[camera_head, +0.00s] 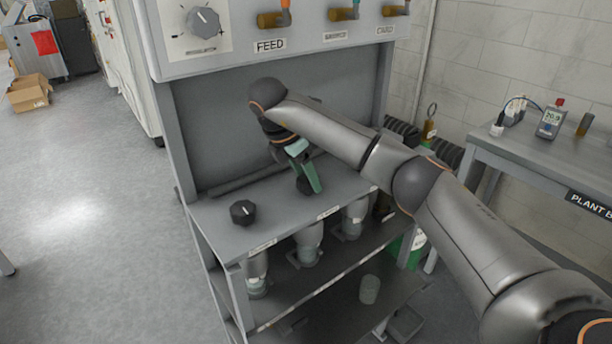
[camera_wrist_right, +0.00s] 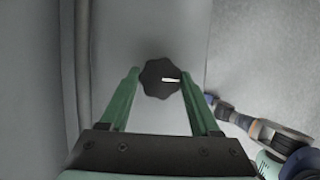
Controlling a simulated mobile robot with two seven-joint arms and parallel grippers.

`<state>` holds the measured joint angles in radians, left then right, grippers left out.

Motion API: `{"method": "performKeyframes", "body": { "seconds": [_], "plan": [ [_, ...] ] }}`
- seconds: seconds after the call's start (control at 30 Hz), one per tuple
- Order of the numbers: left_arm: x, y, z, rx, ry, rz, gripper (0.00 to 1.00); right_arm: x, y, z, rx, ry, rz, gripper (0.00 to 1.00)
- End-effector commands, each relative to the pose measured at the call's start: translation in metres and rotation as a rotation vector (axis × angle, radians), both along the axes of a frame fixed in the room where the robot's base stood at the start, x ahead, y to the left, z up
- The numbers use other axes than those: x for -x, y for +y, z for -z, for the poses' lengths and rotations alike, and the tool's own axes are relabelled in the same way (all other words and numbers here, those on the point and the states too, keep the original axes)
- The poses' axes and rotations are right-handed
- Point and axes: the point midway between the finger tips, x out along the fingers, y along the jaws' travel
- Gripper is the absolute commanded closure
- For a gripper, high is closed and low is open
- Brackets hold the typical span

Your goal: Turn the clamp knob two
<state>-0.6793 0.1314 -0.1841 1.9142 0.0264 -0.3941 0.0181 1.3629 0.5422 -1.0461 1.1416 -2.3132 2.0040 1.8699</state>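A black lobed knob (camera_head: 304,186) stands on the grey ledge (camera_head: 272,215), at the tips of my right gripper (camera_head: 312,183). In the right wrist view the black knob (camera_wrist_right: 158,80) shows from above, with a white pointer mark towards the right. My right gripper's green fingers are spread, one on each side of this knob, with the tips close to its rim. I cannot tell whether they touch it. A similar black knob (camera_head: 242,212) stands further left on the ledge. The ledge's right part is partly hidden by my right arm. My left gripper is not in view.
An upper panel with a FEED label (camera_head: 270,45) and a grey dial (camera_head: 203,21) overhangs the ledge. Grey cylinders (camera_head: 309,243) hang below it. A side bench (camera_head: 560,155) with instruments stands at right. Open floor (camera_head: 90,200) lies at left.

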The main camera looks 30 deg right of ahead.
Motion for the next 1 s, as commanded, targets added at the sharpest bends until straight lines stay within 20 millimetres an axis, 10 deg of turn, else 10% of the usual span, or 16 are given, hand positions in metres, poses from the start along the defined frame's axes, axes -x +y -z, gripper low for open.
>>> {"method": "performKeyframes", "body": {
  "seconds": [0.23,0.57,1.0],
  "plan": [
    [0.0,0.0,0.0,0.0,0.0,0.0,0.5,0.0,0.0,0.0,-0.001,0.002,-0.001,0.09],
    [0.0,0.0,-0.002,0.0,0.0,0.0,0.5,0.0,0.002,-0.006,0.0,0.002,-0.004,0.09],
    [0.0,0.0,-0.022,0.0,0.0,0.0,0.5,0.002,0.033,-0.081,0.002,-0.002,-0.004,0.09]
  ]
}}
